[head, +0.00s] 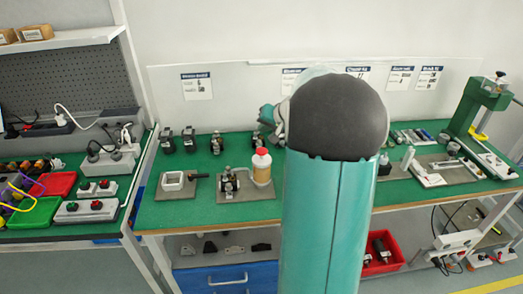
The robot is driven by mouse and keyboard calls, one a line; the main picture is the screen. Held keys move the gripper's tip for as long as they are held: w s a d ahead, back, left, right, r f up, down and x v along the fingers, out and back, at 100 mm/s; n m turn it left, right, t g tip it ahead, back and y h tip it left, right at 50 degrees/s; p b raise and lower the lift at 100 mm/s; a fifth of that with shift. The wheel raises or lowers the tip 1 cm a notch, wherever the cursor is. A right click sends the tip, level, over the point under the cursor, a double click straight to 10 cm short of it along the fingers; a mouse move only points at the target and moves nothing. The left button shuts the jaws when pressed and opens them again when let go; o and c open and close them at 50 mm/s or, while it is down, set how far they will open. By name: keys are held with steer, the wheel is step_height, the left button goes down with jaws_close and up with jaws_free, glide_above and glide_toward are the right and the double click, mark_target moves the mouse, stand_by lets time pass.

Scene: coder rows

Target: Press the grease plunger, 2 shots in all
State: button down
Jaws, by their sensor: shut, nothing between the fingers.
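A tan cylinder with a white collar and a red top (262,167) stands upright on a grey plate on the green bench, just left of my arm. It looks like the grease pot with its plunger; no hand part of mine is seen touching its red top. My large teal and black arm link fills the middle of the head view. A small teal and grey part of my arm shows behind it, above and right of the red top. My gripper itself is hidden behind the arm link.
A small metal fixture (229,183) stands on the same plate, left of the pot. A green press (480,105) stands at the right end. Green bench (215,213) is bare in front.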

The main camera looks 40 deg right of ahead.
mark_target(260, 149)
steer(key=shift+f, duration=3)
steer(key=shift+f, duration=0.4)
steer(key=shift+a+f, duration=0.1)
steer(key=shift+f, duration=0.8)
stand_by(0.6)
steer(key=shift+r, duration=1.3)
steer(key=shift+r, duration=0.1)
steer(key=shift+r, duration=2.45)
